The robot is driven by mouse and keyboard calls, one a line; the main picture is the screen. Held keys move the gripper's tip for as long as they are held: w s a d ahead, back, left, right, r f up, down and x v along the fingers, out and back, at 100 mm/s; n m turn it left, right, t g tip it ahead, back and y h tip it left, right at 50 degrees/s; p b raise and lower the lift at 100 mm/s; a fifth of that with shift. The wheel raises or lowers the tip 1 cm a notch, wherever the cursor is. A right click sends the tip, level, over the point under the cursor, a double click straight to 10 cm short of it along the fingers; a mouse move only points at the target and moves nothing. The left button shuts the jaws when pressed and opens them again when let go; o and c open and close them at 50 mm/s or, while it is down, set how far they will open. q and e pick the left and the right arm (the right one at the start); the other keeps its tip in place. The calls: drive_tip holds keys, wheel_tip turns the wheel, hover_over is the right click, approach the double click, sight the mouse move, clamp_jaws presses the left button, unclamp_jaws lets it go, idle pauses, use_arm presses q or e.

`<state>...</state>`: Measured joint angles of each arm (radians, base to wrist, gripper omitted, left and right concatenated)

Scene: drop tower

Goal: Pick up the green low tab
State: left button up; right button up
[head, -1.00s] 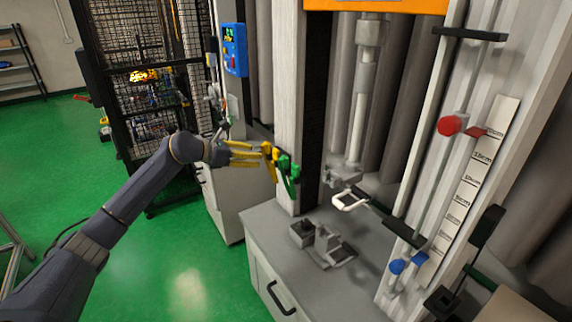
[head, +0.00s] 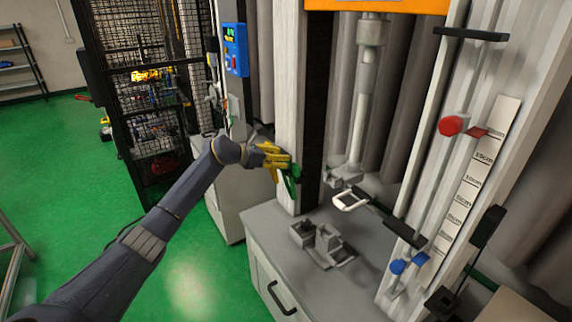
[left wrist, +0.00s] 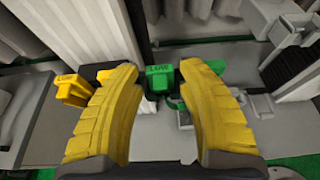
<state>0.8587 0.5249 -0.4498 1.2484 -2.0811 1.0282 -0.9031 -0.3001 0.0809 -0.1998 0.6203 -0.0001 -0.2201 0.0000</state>
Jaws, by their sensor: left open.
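The green low tab (left wrist: 159,77), a small block marked LOW, shows in the left wrist view between the two yellow fingers of my left gripper (left wrist: 160,92). The fingers are open, one on each side of it, and more green shows behind the right finger. In the head view, my left gripper (head: 276,160) is at the pale upright column, overlapping the green tab (head: 293,180). I cannot tell whether a finger touches it. My right gripper is not in view.
A pale column (head: 287,100) stands right behind the tabs. A blue control box (head: 235,50) hangs above left. A grey cabinet (head: 262,225) with a metal fixture (head: 322,245) on top is below right. A rail with red (head: 450,125) and blue (head: 398,267) knobs stands farther right.

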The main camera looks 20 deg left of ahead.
use_arm(q)
drive_tip(key=shift+x, duration=1.65)
drive_tip(key=c, duration=0.6)
